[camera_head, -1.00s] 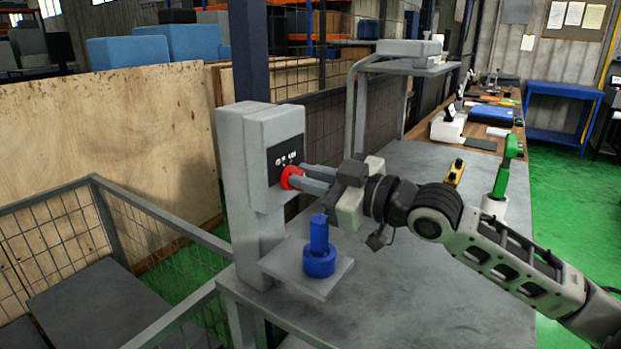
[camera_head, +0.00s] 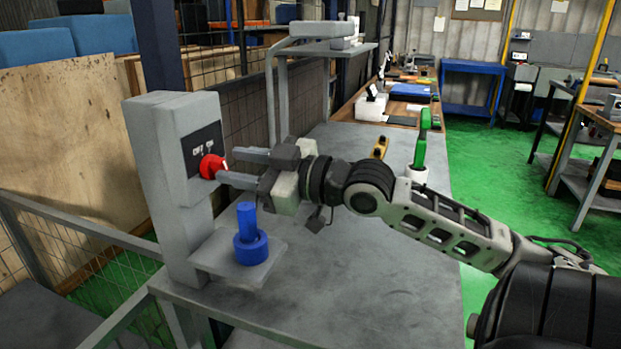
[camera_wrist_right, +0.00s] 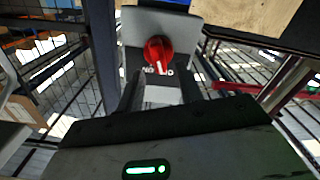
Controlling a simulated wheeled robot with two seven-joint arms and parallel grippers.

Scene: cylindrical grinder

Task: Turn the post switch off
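The post switch is a red round knob (camera_head: 212,166) on a black panel of a grey post (camera_head: 160,150). In the right wrist view the knob (camera_wrist_right: 158,50) carries a white mark beside small white lettering; I cannot tell surely which label it points to. My right gripper (camera_head: 235,168) is level with the knob, just to its right in the head view. Its two fingers are spread apart and hold nothing; the knob lies just beyond the fingertips, and I cannot tell whether they touch it. My left gripper is not in view.
A blue cylindrical part (camera_head: 250,240) stands on a small grey plate below my right gripper. The grey table (camera_head: 370,270) has a green-topped bottle (camera_head: 420,150) and a yellow item (camera_head: 380,147) farther back. A mesh railing (camera_head: 95,235) runs at the left.

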